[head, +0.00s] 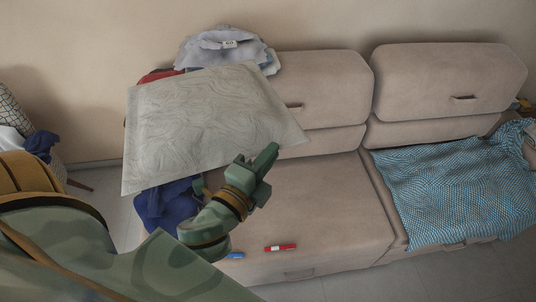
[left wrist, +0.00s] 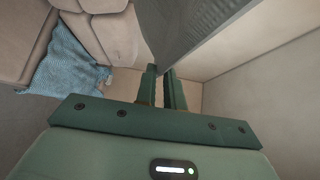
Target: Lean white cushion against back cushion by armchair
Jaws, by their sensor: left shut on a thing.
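The white cushion (head: 205,125), pale with a swirling line pattern, hangs tilted over the left end of the beige sofa (head: 320,205). My left gripper (head: 266,162) is shut on its lower right edge. In the left wrist view the cushion (left wrist: 185,30) rises grey from between the fingers (left wrist: 164,90). The left back cushion (head: 325,85) stands behind, partly covered by the white cushion. I cannot tell whether the two touch. At the far left is a partly visible seat with a patterned cover (head: 10,110), perhaps the armchair. My right gripper is not in view.
Light blue clothing (head: 225,48) lies atop the sofa back, with something red (head: 155,76) beside it. Dark blue cloth (head: 168,205) lies below the white cushion. A red object (head: 280,247) lies near the sofa's front. A blue patterned blanket (head: 455,185) covers the right seat.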

